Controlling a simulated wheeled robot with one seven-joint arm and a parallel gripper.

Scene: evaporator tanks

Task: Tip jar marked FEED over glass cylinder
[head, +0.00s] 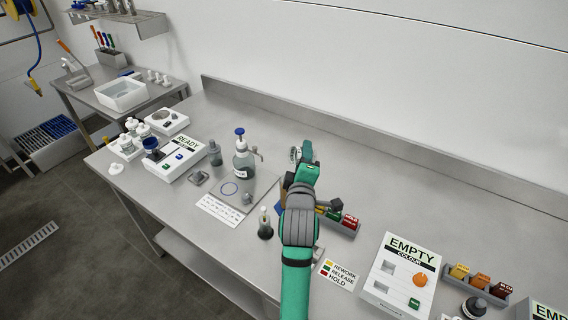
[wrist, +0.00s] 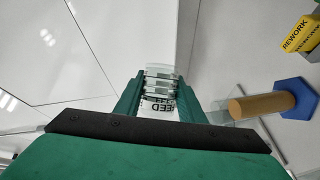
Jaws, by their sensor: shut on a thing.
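My gripper (head: 300,158) is shut on the clear jar marked FEED, held above the bench. In the wrist view the jar (wrist: 160,88) sits between the fingertips (wrist: 158,98), its label upside down in the picture. A small part of the jar (head: 294,153) shows in the head view; its tilt and contents are unclear. The glass cylinder (wrist: 222,111) is to the right of the jar in the wrist view, apart from it. It has a blue hexagonal foot (wrist: 296,98) and a tan fill (wrist: 262,104). In the head view my arm hides most of it.
A rack of marked blocks (head: 340,222) stands right of my arm, close to the cylinder; its yellow REWORK block (wrist: 300,35) shows in the wrist view. A pump bottle (head: 243,163) and a dark flask (head: 265,226) stand left. An EMPTY COLOUR box (head: 399,272) is front right.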

